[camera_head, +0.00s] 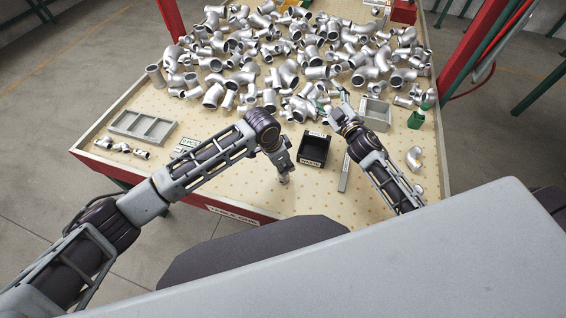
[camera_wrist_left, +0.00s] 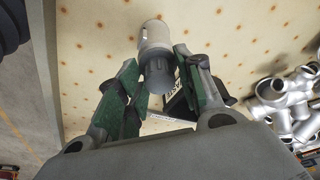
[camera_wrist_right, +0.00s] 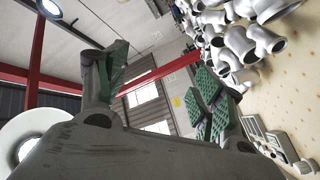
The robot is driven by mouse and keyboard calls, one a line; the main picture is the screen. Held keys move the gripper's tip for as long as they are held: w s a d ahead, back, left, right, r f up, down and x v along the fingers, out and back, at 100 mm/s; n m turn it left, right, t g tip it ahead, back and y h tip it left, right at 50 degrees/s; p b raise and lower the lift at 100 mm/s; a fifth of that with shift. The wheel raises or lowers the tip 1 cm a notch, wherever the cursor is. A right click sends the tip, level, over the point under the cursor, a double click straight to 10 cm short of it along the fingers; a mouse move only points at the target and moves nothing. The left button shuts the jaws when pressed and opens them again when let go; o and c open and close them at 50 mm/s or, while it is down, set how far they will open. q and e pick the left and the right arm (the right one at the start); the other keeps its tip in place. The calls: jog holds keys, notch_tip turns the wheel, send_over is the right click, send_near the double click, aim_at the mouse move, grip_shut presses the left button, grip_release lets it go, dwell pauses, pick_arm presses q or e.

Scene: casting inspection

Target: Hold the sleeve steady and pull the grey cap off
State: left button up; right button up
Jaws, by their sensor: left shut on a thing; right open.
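The light sleeve (camera_wrist_left: 155,36) stands against the perforated tabletop in the left wrist view. The darker grey cap (camera_wrist_left: 158,76) is on its end nearer the camera. My left gripper (camera_wrist_left: 158,70) has its green-padded fingers on either side of the cap and is shut on it. In the head view my left gripper (camera_head: 284,172) points down near the table's front edge, with the sleeve (camera_head: 284,179) mostly hidden below it. My right gripper (camera_head: 335,101) is open and empty, away from the sleeve, near the pile of fittings. Its spread fingers (camera_wrist_right: 160,82) show in the right wrist view.
A black bin (camera_head: 313,161) stands between my grippers. A grey bin (camera_head: 376,111) and green bottle (camera_head: 417,118) are at right; a grey divided tray (camera_head: 143,127) is at left. Silver fittings (camera_head: 290,75) cover the back. A flat metal bar (camera_head: 344,176) lies right of the black bin.

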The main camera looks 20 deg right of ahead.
jog(key=s+a+f+m+g, duration=0.1)
jog(key=s+a+f+m, duration=0.2)
jog(key=s+a, duration=0.3)
jog(key=s+a+f+m+g, duration=0.2)
jog(key=s+a+f, duration=0.3)
jog(key=s, duration=0.5)
jog(key=s+a+f+m+g, duration=0.2)
jog(key=s+a+f+m, duration=0.1)
jog(key=s+a+f, duration=0.2)
jog(key=s+a, duration=0.2)
jog(key=s, duration=0.2)
jog(key=shift+a+m, duration=0.15)
jog(key=shift+m, duration=0.15)
jog(key=shift+f, duration=0.15)
jog(key=shift+x, duration=5.9)
jog(key=c, duration=1.4)
